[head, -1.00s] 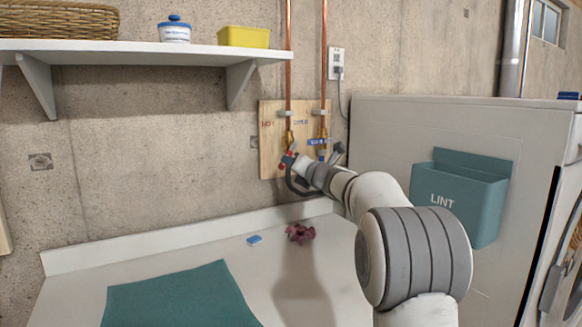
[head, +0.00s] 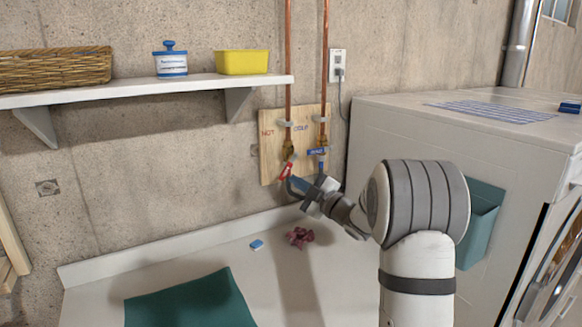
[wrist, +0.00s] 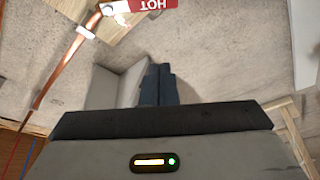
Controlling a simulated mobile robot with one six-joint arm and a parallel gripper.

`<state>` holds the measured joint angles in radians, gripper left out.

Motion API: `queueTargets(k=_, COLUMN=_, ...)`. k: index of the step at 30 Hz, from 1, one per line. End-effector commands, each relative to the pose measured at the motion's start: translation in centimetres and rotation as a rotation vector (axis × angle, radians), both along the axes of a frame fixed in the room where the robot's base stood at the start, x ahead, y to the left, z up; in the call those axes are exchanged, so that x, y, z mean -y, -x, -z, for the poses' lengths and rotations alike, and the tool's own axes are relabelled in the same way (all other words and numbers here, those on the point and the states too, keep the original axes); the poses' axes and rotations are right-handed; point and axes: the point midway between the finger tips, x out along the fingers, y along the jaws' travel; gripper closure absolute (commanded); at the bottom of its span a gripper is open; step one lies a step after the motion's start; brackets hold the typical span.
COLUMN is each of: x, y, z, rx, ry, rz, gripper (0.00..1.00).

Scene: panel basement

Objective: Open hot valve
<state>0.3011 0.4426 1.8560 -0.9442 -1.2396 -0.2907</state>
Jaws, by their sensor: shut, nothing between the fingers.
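The hot valve's red handle (head: 286,171) hangs below the left copper pipe, under the word HOT on a wooden board. In the wrist view the handle (wrist: 150,4), marked HOT, is at the top edge and partly cut off. It slants away from the pipe's line there. The cold valve (head: 317,152) with its blue tag is to the right. My gripper (head: 292,186) is just below the red handle. Its fingers (wrist: 158,85) are shut and empty. They look apart from the handle in the wrist view; in the head view the gap is hard to judge.
A white counter (head: 180,250) lies below with a teal cloth (head: 190,300), a crumpled maroon cloth (head: 300,237) and a small blue-white block (head: 256,245). A shelf (head: 150,88) is up left. A white machine (head: 440,125) with a teal bin (head: 482,222) stands right.

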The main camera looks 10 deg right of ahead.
Motion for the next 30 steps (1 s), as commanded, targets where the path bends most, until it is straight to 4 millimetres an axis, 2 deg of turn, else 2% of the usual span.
queueTargets(k=5, x=-1.6, y=-2.2, z=-0.6, rx=0.0, ry=0.002, rz=-0.003, gripper=1.0)
queueTargets(k=15, x=-5.4, y=-8.1, z=-2.1, rx=0.002, ry=0.003, rz=0.001, gripper=1.0)
queueTargets(k=18, x=-3.5, y=-8.3, z=-0.8, rx=-0.002, ry=0.003, rz=0.007, gripper=1.0)
queueTargets(k=21, x=-2.7, y=-8.6, z=-0.1, rx=0.001, ry=0.004, rz=0.006, gripper=1.0)
queueTargets(k=30, x=-1.9, y=-8.8, z=0.6, rx=0.002, ry=0.004, rz=0.005, gripper=1.0)
